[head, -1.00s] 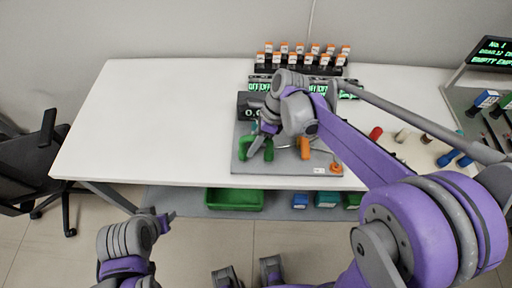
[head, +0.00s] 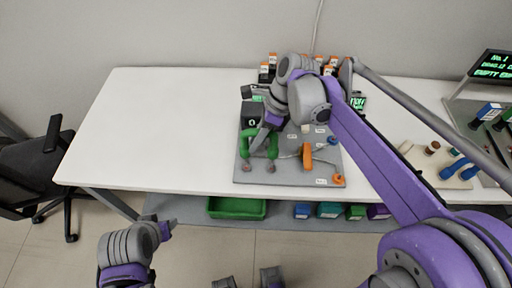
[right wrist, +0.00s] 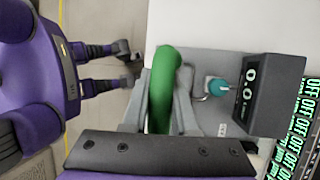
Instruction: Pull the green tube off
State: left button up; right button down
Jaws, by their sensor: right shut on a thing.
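The green tube (head: 273,147) is an upside-down U near the left side of the grey board (head: 290,178) in the head view. My right gripper (head: 262,137) is shut on it from above. Two small brownish round fittings (head: 247,167) show on the board below the tube's ends, and the tube looks clear of them. In the right wrist view the green tube (right wrist: 164,80) lies between the two grey fingers of my right gripper (right wrist: 166,108). My left gripper (head: 168,229) is low at the bottom left, away from the table; its opening is unclear.
An orange piece (head: 307,156) stands on the board right of the tube. A dark display box (head: 251,113) is just behind it, also in the right wrist view (right wrist: 262,95). Blue dumbbell shapes (head: 455,168) lie at the right. The white table's left side (head: 150,130) is clear.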

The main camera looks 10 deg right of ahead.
aim_at(256, 132)
jog(key=shift+r, duration=1.2)
pick_arm(q)
jog(key=shift+r, duration=0.1)
jog(key=shift+w+r+p, duration=0.3)
jog(key=shift+r+p, duration=0.35)
jog(key=shift+r, duration=0.2)
jog(key=shift+w+r+p, duration=0.3)
jog(key=shift+r+p, duration=0.35)
jog(key=shift+r, duration=0.2)
pick_arm(e)
jog(key=shift+r, duration=2.3)
jog(key=shift+r+p, duration=0.3)
jog(key=shift+r, duration=0.25)
jog(key=shift+w+r+p, duration=0.1)
jog(key=shift+r+p, duration=0.4)
jog(key=shift+r, duration=0.45)
pick_arm(q)
jog(key=shift+w+r+t, duration=0.15)
jog(key=shift+w+r, duration=0.1)
jog(key=shift+r, duration=0.3)
jog(key=shift+w+r+t, duration=0.15)
jog(key=shift+w+r, duration=0.05)
jog(key=shift+r, duration=0.3)
jog(key=shift+s, duration=0.1)
